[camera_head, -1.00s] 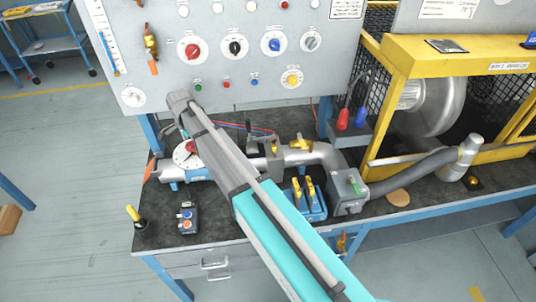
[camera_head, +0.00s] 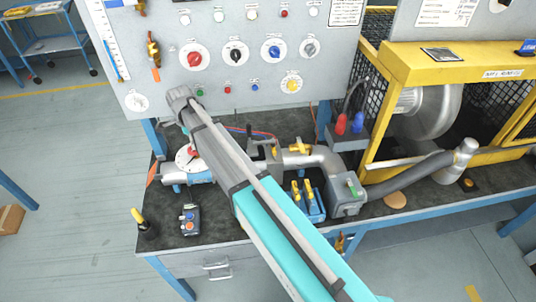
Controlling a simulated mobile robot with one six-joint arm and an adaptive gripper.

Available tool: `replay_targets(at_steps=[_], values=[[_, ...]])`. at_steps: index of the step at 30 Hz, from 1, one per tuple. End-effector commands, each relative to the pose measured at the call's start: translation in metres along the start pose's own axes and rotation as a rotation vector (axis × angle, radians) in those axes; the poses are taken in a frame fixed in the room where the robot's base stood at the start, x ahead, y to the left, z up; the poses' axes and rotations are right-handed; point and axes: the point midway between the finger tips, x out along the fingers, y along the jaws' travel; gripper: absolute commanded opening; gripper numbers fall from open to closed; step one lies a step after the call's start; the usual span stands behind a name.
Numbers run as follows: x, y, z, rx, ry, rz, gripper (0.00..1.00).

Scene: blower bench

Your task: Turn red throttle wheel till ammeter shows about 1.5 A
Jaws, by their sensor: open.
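A small red-centred wheel on a white round disc (camera_head: 186,158) sits on the silver pipe at the left of the bench, partly covered by my arm. A red knob on a white dial (camera_head: 194,56) is on the upright panel; I cannot tell for sure which red part is the throttle wheel. A small white round dial (camera_head: 137,103) is at the panel's lower left; I cannot tell whether it is the ammeter, and no reading is legible. My arm reaches in from the lower right, its far end over the panel's lower edge.
A control box with buttons (camera_head: 189,219) and a yellow-topped black item (camera_head: 145,222) stand at the bench's front left. A blue block with yellow levers (camera_head: 307,198) is right of my arm. A yellow-framed blower cage (camera_head: 430,62) fills the right. Floor at left is mostly clear.

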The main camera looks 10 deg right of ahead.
Motion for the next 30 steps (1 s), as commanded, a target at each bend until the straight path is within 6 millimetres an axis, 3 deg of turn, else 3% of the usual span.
replay_targets(at_steps=[1,30], values=[[-0.009,0.0,0.0,0.0,0.0,0.0,1.0],[-0.09,0.0,0.0,-0.001,0.0,0.0,1.0]])
